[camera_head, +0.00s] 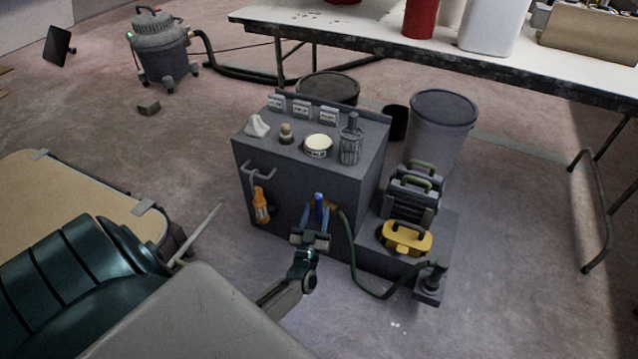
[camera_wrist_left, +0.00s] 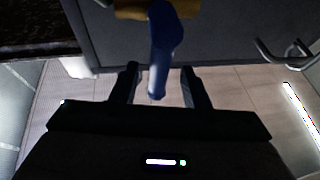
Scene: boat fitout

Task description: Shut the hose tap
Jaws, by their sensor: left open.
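The hose tap has a blue lever handle (camera_head: 319,208) on the front face of a dark grey cabinet (camera_head: 295,185). A green hose (camera_head: 353,265) runs from the tap down to the right. My left gripper (camera_head: 315,222) is at the tap, its fingers on either side of the blue handle. In the left wrist view the blue handle (camera_wrist_left: 164,50) hangs down from a yellow-brown fitting (camera_wrist_left: 130,10), its lower end between the open fingers (camera_wrist_left: 160,85). Gaps show on both sides of it. My right gripper is not in view.
An orange bottle (camera_head: 261,206) hangs on the cabinet front left of the tap, below a grey hook (camera_head: 258,171). A white table (camera_head: 360,22) stands behind. Open floor lies left of the cabinet.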

